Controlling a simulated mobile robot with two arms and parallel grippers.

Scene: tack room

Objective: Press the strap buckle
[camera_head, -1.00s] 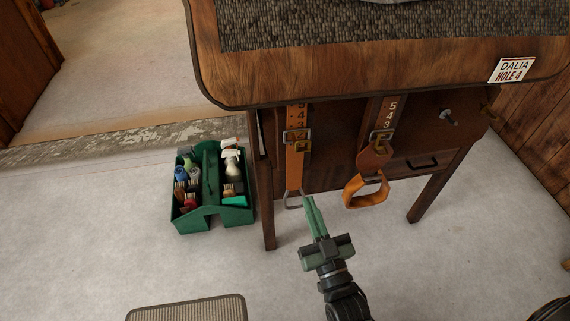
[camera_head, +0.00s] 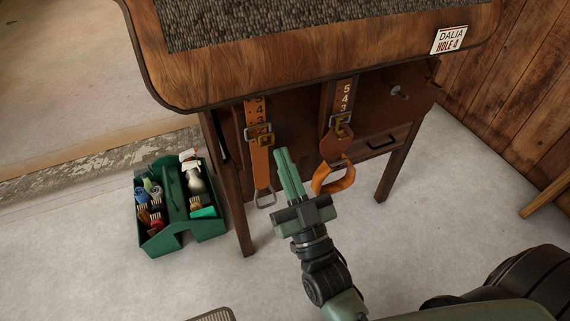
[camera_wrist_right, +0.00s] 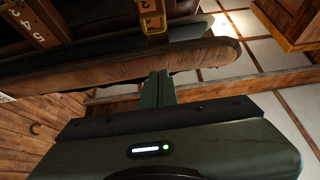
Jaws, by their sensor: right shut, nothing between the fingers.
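Two brown straps with printed numbers hang below the wooden tabletop. The left strap (camera_head: 262,165) has a metal strap buckle (camera_head: 259,134) and a bare metal loop at its lower end. The right strap (camera_head: 347,96) has a brass-coloured buckle (camera_head: 343,128) and a tan stirrup-shaped loop (camera_head: 333,179) below it. My right gripper (camera_head: 280,151) is shut and empty; its green fingertips appear between the straps, a little right of the left buckle. The wrist view shows the shut fingers (camera_wrist_right: 158,74) and a brass-coloured buckle (camera_wrist_right: 152,15) at the top edge. My left gripper is out of view.
The wooden table (camera_head: 290,62) carries a dark woven mat and a sign (camera_head: 449,39) reading "DALIA HOLE 4". A green grooming caddy (camera_head: 187,239) stands on the floor at left. A table leg (camera_head: 243,220) stands between the caddy and my arm.

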